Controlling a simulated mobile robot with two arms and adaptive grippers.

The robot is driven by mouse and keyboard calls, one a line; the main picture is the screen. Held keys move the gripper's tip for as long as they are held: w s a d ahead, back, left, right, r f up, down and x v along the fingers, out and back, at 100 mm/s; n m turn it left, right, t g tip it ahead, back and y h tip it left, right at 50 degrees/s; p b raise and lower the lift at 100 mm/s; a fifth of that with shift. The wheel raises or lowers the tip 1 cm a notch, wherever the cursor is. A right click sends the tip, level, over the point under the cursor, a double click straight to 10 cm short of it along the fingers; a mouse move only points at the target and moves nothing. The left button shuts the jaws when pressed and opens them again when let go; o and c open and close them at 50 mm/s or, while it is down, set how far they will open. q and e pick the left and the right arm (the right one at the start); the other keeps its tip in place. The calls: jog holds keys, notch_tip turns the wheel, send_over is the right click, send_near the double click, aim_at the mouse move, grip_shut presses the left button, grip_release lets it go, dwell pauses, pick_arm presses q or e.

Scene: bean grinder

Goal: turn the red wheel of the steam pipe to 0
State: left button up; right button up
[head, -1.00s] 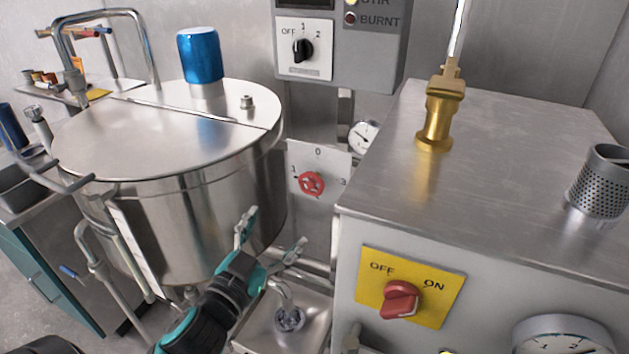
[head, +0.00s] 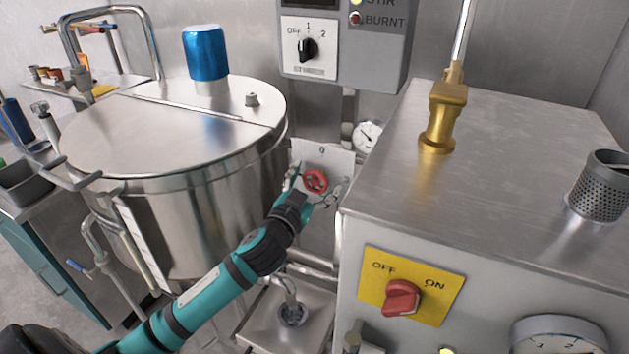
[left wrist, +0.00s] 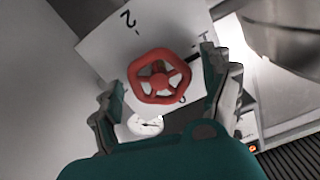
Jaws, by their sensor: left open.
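The red wheel (head: 315,181) sits on a white numbered plate (head: 336,160), between the steel kettle and the metal cabinet. A 0 shows at the plate's top in the head view. In the left wrist view the wheel (left wrist: 159,76) is large, and the plate (left wrist: 113,45) shows a 2, a 1 and a partly covered 0. My left gripper (head: 316,187) is open, with one finger on each side of the wheel. In the left wrist view the gripper (left wrist: 157,80) shows gaps between both fingers and the rim. The wheel's setting is unclear. My right gripper is not in view.
The steel kettle (head: 190,140) stands close on the left. The metal cabinet (head: 480,160), with a brass fitting (head: 440,118) and a red switch (head: 402,298), stands close on the right. A gauge (head: 368,135) is beside the plate. A steel basin (head: 262,316) lies below.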

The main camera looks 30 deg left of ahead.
pick_arm(q)
jog(key=c, duration=1.2)
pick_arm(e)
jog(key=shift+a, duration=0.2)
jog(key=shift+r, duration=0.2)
